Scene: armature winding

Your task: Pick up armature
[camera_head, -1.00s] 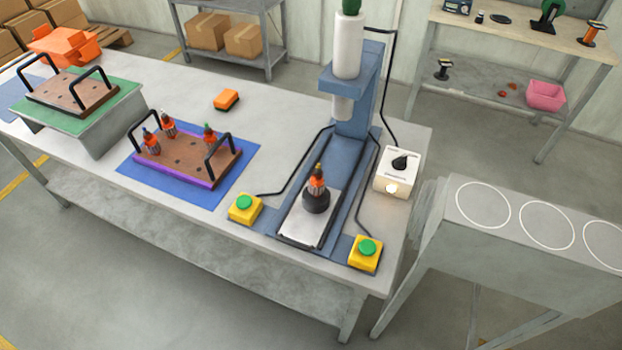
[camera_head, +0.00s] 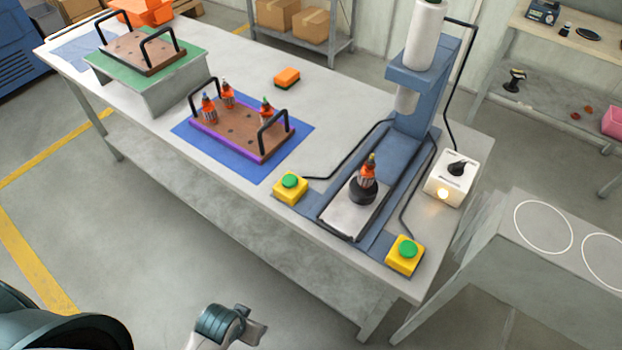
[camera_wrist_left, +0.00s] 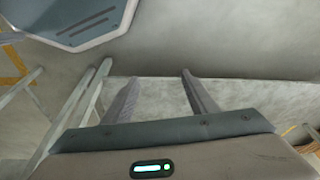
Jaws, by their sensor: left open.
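Three more armatures (camera_head: 227,94) stand upright in the brown tray with a purple edge (camera_head: 250,149), which lies on a blue mat. My left gripper (camera_head: 247,322) is at the bottom of the head view, in front of the table and well away from the armatures. In the left wrist view its two fingers (camera_wrist_left: 160,82) are apart with nothing between them. My right gripper is not in view.
The blue press (camera_head: 413,120) stands over the plate, flanked by two yellow boxes with green buttons (camera_head: 290,188) and cables. A white switch box (camera_head: 451,178) is at its right. Another handled tray (camera_head: 138,50) sits on a green-topped stand. An orange block (camera_head: 287,77) lies behind.

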